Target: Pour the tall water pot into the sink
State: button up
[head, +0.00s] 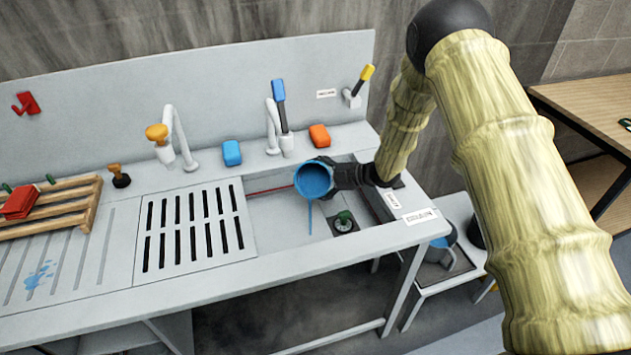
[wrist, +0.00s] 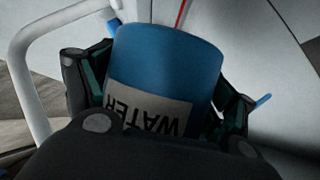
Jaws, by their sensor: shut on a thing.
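The blue water pot (head: 314,180) is tipped with its open mouth toward the head camera, above the sink basin (head: 278,217). A thin blue stream (head: 309,217) runs from its lower lip down into the basin. My gripper (head: 345,176) comes from the right and is shut on the pot. In the wrist view the pot (wrist: 170,62) sits between my dark fingers, its white WATER label upside down. The basin's drain (head: 344,222), with a green piece on it, is right of the stream.
A slotted grate (head: 195,228) covers the left part of the sink. Faucets (head: 278,122) and blue (head: 232,153) and orange (head: 319,135) blocks stand behind. A blue-grey pitcher (head: 441,249) is on a low stand at right. A wooden rack (head: 62,203) is at far left.

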jog(key=shift+r+n, duration=0.4)
jog(key=shift+r, duration=0.1)
jog(key=shift+w+r+t, duration=0.1)
jog(key=shift+r+t, duration=0.2)
jog(key=shift+t, duration=0.2)
jog(key=shift+r+n+t+b, duration=0.6)
jog(key=shift+r+n, duration=0.35)
jog(key=shift+n, duration=0.05)
jog(key=shift+s+a+r+n+t+b, duration=0.1)
jog(key=shift+s+r+n+t+b, duration=0.1)
jog(key=shift+s+r+n+b, duration=0.35)
jog(key=shift+s+a+r+n+t+b, duration=0.1)
jog(key=shift+s+t+b, duration=0.2)
jog(key=shift+b, duration=0.45)
jog(key=shift+s+r+n+y+b, duration=0.35)
jog(key=shift+r+n+b, duration=0.25)
jog(key=shift+b, duration=0.8)
dwell(0.7)
